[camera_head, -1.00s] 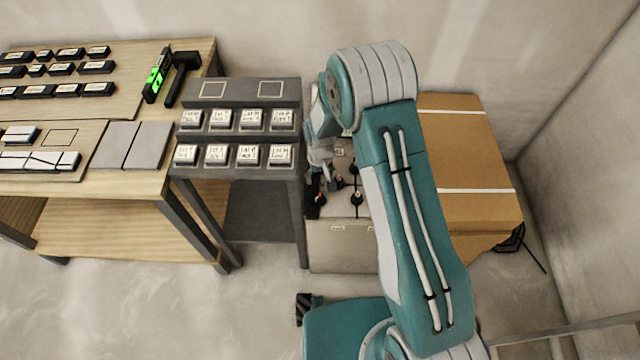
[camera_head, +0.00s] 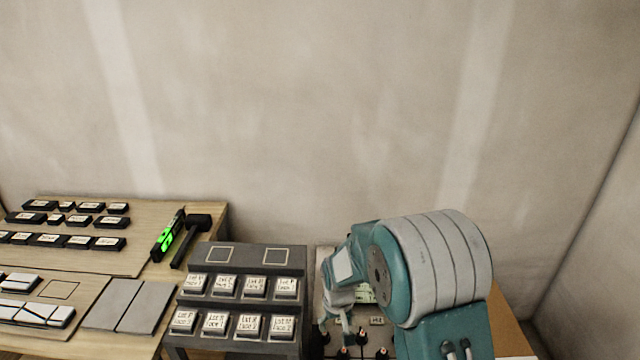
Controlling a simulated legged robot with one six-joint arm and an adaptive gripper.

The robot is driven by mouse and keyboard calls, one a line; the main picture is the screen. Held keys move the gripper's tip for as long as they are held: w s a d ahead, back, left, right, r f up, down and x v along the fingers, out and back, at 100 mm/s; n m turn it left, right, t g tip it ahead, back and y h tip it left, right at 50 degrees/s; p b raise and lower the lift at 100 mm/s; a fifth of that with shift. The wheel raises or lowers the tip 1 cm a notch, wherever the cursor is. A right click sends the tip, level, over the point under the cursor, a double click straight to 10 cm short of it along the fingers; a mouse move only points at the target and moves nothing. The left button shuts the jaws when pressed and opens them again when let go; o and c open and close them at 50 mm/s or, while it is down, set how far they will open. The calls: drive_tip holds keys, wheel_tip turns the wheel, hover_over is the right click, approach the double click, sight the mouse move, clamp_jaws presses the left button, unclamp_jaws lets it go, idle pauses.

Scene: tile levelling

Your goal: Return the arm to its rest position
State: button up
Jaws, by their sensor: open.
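My arm is at the lower right of the head camera view, its large teal and grey joint nearest the camera. My gripper (camera_head: 346,322) shows small and partly hidden just left of that joint, over a light panel (camera_head: 377,321) with several dark, red-tipped knobs. The gripper is open, and I see nothing held in it. The lower arm is cut off by the bottom edge.
A dark stepped rack (camera_head: 249,251) with labelled blocks stands left of the arm. Further left is a wooden table (camera_head: 143,264) with black labelled blocks, a green-lit level (camera_head: 168,236), a mallet (camera_head: 190,237) and grey tiles (camera_head: 146,307). A cardboard box (camera_head: 511,328) is behind the arm.

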drive_tip(key=s+d+r+m+t, duration=0.1)
drive_tip(key=s+d+r, duration=0.3)
drive_tip(key=r, duration=0.6)
drive_tip(key=s+d+r+t, duration=0.1)
drive_tip(key=s+d+r, duration=0.3)
drive_tip(key=r, duration=0.6)
drive_tip(key=s+d+r+m+t, duration=0.1)
drive_tip(key=s+r, duration=0.2)
drive_tip(key=s, duration=0.5)
drive_tip(key=s+d+r+m+t, duration=0.1)
drive_tip(key=s+d+r, duration=0.1)
drive_tip(key=s, duration=0.7)
drive_tip(key=shift+s+d+r+t, duration=0.15)
drive_tip(key=shift+d+r+t, duration=0.15)
drive_tip(key=shift+r, duration=0.55)
